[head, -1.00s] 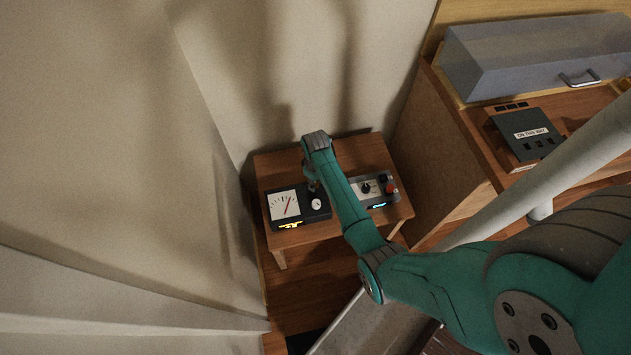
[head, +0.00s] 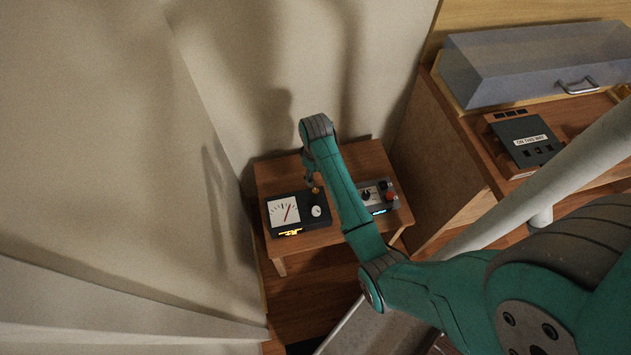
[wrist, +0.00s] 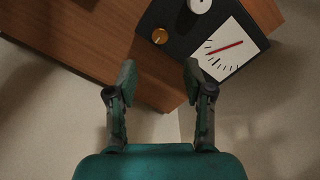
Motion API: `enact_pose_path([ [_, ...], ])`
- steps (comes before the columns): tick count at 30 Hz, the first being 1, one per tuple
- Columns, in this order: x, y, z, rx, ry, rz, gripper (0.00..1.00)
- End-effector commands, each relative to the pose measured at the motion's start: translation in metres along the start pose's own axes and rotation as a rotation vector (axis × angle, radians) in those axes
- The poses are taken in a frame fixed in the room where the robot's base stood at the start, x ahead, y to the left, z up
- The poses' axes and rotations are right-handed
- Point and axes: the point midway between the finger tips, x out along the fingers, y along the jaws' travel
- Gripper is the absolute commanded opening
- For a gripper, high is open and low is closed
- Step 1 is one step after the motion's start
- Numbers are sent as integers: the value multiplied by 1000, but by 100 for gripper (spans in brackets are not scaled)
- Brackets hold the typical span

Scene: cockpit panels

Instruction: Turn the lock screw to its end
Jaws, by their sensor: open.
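A small brass screw knob (wrist: 160,36) sits on the black gauge panel (wrist: 180,42) in the wrist view; I take it to be the lock screw. In the head view the brass knob (head: 316,190) shows just beside my gripper (head: 309,178). The panel carries a white dial with a red needle (wrist: 224,49) and a white round knob (wrist: 199,5), cut by the frame's top edge. My gripper (wrist: 160,78) is open and empty. In the wrist view its fingertips are below the brass knob, apart from it. The screw's turn cannot be read.
The panel stands on a small wooden table (head: 280,178) against a pale wall. A grey control box (head: 376,196) with dark and red knobs is to its right. A higher wooden desk at right holds a clear-covered case (head: 530,62) and a dark labelled box (head: 524,137).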

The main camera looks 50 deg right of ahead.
Motion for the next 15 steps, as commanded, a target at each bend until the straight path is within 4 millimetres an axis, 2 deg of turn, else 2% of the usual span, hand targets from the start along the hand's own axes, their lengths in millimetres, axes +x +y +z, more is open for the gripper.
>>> enact_pose_path([
  [3,-13,0,0,0,2,1,51],
  [6,-18,0,0,0,0,0,51],
  [15,-21,0,0,0,-1,0,51],
])
